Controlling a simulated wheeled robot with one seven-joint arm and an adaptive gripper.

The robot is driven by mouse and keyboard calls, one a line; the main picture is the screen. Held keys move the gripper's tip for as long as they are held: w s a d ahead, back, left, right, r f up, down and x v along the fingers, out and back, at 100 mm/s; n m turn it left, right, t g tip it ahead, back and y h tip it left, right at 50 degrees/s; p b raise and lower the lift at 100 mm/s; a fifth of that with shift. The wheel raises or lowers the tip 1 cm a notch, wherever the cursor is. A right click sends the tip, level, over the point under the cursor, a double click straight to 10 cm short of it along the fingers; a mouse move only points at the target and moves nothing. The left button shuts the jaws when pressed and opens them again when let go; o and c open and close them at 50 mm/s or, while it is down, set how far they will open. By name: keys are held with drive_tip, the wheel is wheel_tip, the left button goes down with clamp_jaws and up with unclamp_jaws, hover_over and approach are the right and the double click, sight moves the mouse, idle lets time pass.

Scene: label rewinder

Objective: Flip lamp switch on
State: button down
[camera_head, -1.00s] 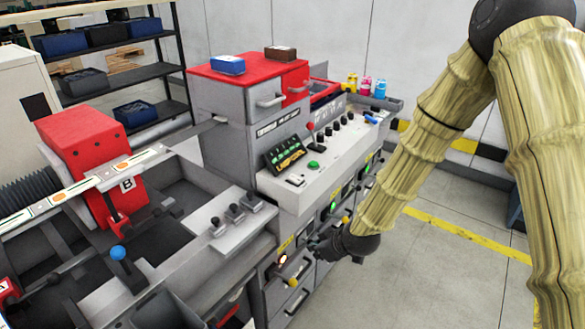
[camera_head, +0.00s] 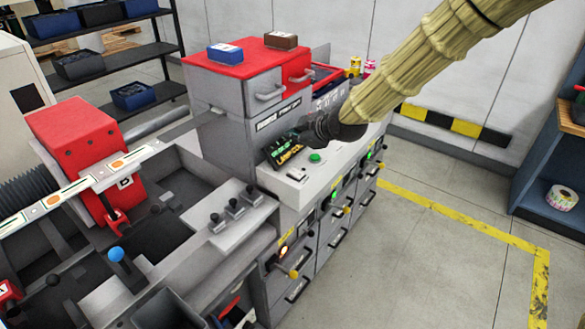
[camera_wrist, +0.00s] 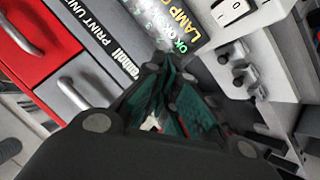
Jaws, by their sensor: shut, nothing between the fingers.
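A white rocker switch (camera_head: 297,174) sits on the sloped grey console below the dark display screen (camera_head: 286,150). In the wrist view the rocker switch (camera_wrist: 233,11) is at the top, right of the screen (camera_wrist: 190,22), which shows yellow text starting "LAMP" and green "OK" text. Which side of the switch is pressed is too small to tell. My gripper (camera_head: 300,130) is over the console by the screen's upper right, apart from the switch. Its teal fingers (camera_wrist: 163,80) are shut and empty in the wrist view.
A green button (camera_head: 315,157) is right of the switch. Red-topped drawers (camera_head: 262,52) stand behind. Open floor (camera_head: 440,260) lies to the right.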

sight(292, 172)
drive_tip(key=shift+f, duration=0.15)
drive_tip(key=shift+w+a+f+b, duration=0.15)
drive_tip(key=shift+f+b, duration=0.65)
drive_tip(key=shift+f, duration=0.65)
drive_tip(key=shift+w+a+f+b, duration=0.1)
drive_tip(key=shift+a+f+b, duration=0.1)
drive_tip(key=shift+f+b, duration=0.95)
drive_tip(key=shift+w+a+f+b, duration=0.15)
drive_tip(key=shift+f+b, duration=0.35)
drive_tip(key=shift+f, duration=1.2)
drive_tip(key=shift+f, duration=0.1)
drive_tip(key=shift+a+f+b, duration=0.1)
drive_tip(key=shift+f+b, duration=0.2)
drive_tip(key=shift+f, duration=0.3)
drive_tip(key=shift+r, duration=0.2)
drive_tip(key=shift+s+r, duration=0.1)
drive_tip(key=shift+r, duration=0.5)
